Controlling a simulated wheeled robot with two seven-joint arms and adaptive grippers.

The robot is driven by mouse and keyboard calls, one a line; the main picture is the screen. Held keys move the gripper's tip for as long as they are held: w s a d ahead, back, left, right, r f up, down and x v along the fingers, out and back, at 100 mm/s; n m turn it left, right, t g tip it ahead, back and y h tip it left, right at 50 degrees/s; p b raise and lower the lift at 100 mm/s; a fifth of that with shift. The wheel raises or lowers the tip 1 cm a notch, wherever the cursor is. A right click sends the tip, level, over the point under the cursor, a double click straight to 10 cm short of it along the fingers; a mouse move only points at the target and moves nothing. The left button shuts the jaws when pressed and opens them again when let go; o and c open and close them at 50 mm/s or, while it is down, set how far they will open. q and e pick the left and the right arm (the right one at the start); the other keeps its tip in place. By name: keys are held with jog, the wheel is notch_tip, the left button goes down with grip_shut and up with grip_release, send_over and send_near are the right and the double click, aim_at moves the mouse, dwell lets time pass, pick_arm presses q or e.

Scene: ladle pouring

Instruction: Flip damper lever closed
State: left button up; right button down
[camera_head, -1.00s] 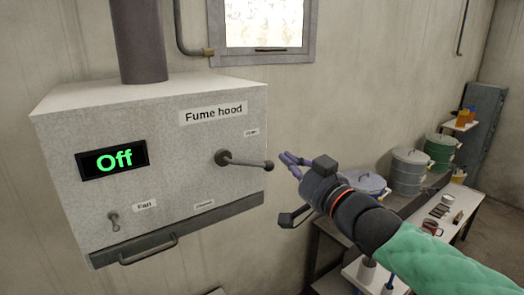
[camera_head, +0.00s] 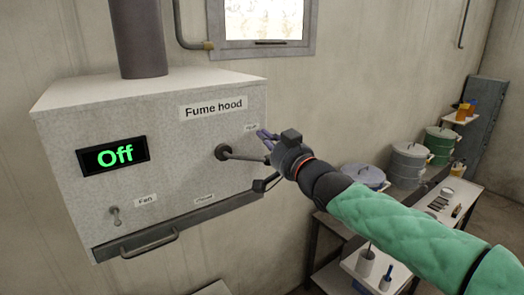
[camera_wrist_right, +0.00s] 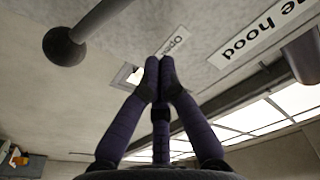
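The damper lever (camera_head: 245,156) is a dark grey rod on a round pivot on the front of the fume hood (camera_head: 170,165). It points right, close to level, between a small label above, reading Open in the wrist view (camera_wrist_right: 174,42), and a lower label (camera_head: 204,197). My right gripper (camera_head: 264,134) has its purple fingers just above the lever's outer end, which it partly hides. In the wrist view its fingertips (camera_wrist_right: 160,68) come together with nothing between them. The lever's ball knob (camera_wrist_right: 63,46) is left of the fingers, apart from them. My left gripper is out of view.
A window (camera_head: 263,22) is above. Lidded pots (camera_head: 408,165) and a bench (camera_head: 465,195) stand right. Open air lies right of the hood.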

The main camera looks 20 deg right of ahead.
aim_at(247, 157)
jog(key=shift+s+a+f, duration=0.1)
jog(key=shift+a+f, duration=0.15)
jog(key=shift+f, duration=0.35)
jog(key=shift+a+f, duration=0.2)
jog(key=shift+f, duration=0.4)
jog(key=shift+s+a+f, duration=0.1)
jog(key=shift+s+f, duration=0.2)
jog(key=shift+f, duration=0.35)
jog(key=shift+w+a, duration=0.1)
jog(key=shift+f+m+b, duration=0.25)
jog(key=shift+m+b, duration=0.15)
jog(key=shift+b, duration=0.2)
jog(key=shift+f, duration=0.1)
